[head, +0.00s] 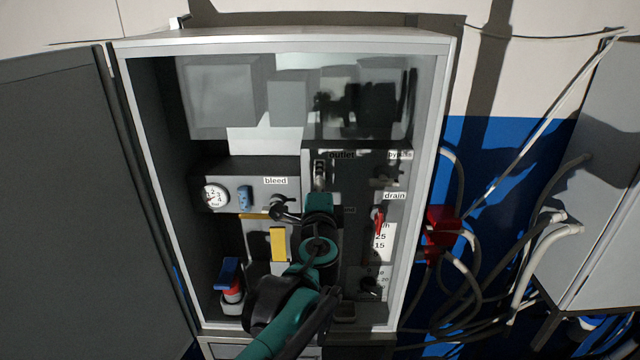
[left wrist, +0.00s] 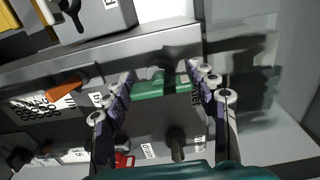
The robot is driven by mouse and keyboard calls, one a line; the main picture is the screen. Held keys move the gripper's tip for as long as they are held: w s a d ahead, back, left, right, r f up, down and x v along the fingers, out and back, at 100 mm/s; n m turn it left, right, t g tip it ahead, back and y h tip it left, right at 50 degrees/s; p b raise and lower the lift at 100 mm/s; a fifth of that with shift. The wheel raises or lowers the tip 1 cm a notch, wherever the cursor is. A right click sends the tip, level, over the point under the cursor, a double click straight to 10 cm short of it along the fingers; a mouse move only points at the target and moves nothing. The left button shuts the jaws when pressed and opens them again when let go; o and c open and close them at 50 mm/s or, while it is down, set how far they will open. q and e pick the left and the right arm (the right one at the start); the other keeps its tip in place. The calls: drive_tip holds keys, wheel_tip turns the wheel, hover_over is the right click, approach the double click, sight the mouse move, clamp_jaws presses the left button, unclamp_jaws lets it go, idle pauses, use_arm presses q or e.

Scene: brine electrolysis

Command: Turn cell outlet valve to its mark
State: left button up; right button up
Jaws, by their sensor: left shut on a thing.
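The left gripper (left wrist: 162,78) is shut on a green valve handle (left wrist: 160,86) in the left wrist view, one finger on each side of it. In the head view my left arm reaches into the open cabinet, and its gripper (head: 319,186) is just below the "outlet" label (head: 341,155). The arm hides the handle there. The handle's mark cannot be made out. My right gripper is not in view.
A "bleed" label (head: 275,181) and a pressure gauge (head: 214,197) are to the left. The cabinet door (head: 90,190) stands open at left.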

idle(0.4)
use_arm(q)
drive_tip(key=o, duration=1.2)
drive_tip(key=shift+c, duration=0.2)
drive_tip(key=s, duration=1.2)
